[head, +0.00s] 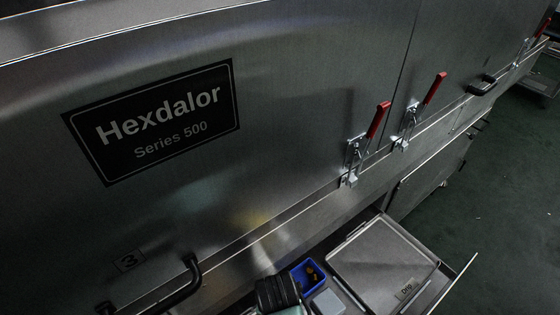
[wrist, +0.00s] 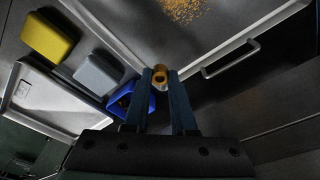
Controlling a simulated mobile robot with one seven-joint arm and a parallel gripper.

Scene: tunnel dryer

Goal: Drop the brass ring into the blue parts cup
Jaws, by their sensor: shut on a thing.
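My gripper (wrist: 161,74) is shut on the brass ring (wrist: 160,77), held between the two fingertips in the wrist view. The blue parts cup (wrist: 140,104) is just left of the fingers there, partly hidden by the left finger. In the head view the blue cup (head: 299,272) stands at the bottom centre with something brownish-yellow inside. Part of my gripper (head: 278,293) shows dark beside the cup's left side; the ring cannot be made out in that view. The height of the ring over the cup is unclear.
A grey block (wrist: 98,73) and a yellow block (wrist: 48,38) lie in line beyond the cup. A pale flat tray or lid (head: 380,262) lies right of the cup in an open drawer. Orange granules (wrist: 183,10) and a bar handle (wrist: 230,58) are in the wrist view.

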